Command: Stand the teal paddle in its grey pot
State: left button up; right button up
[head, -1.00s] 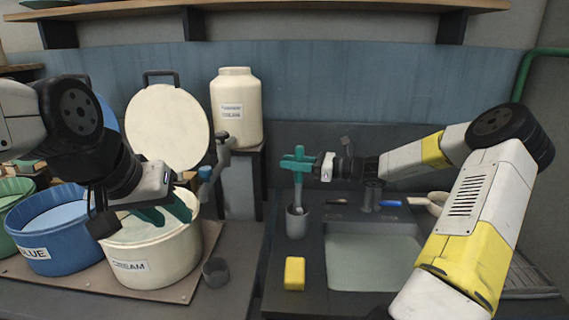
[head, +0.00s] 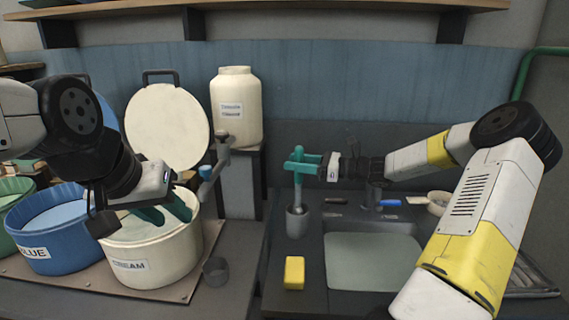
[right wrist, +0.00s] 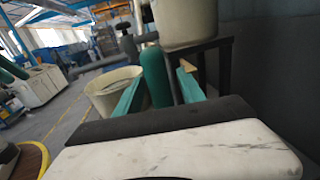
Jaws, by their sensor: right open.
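The teal paddle (head: 298,153) stands upright in the grey pot (head: 297,224), which is on the dark counter left of the sink. Its lower end is hidden inside the pot. My right gripper (head: 305,163) is at the paddle's teal upper part, reaching in from the right. In the right wrist view its two teal fingers are apart, with the paddle's teal cylinder (right wrist: 155,76) between or just beyond them; I cannot tell if they touch it. My left gripper (head: 168,212) is over the cream tub, its teal fingers apart and empty.
The cream tub (head: 150,270) and blue tub (head: 52,250) stand at the left. A small dark cup (head: 216,270) is beside the cream tub. A yellow sponge (head: 294,272) lies in front of the grey pot. The sink (head: 375,262) and a tap (head: 374,196) are to the right.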

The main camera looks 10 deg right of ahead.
jog(key=v, duration=1)
jog(key=s+a+n+g+h, duration=0.6)
jog(key=s+a+n+h, duration=0.2)
jog(key=s+a+n, duration=0.4)
jog(key=s+d+r+n+t+h, duration=0.1)
jog(key=s+r+n+t+h, duration=0.1)
jog(key=s+n, duration=0.3)
jog(key=s+d+r+n+t+h, duration=0.2)
jog(key=s+n, duration=0.4)
jog(key=s, duration=0.5)
jog(key=shift+s+d+r+t+h, duration=0.15)
jog(key=shift+d+r+t+h, duration=0.35)
jog(key=shift+r+h, duration=0.8)
jog(key=shift+a, duration=0.15)
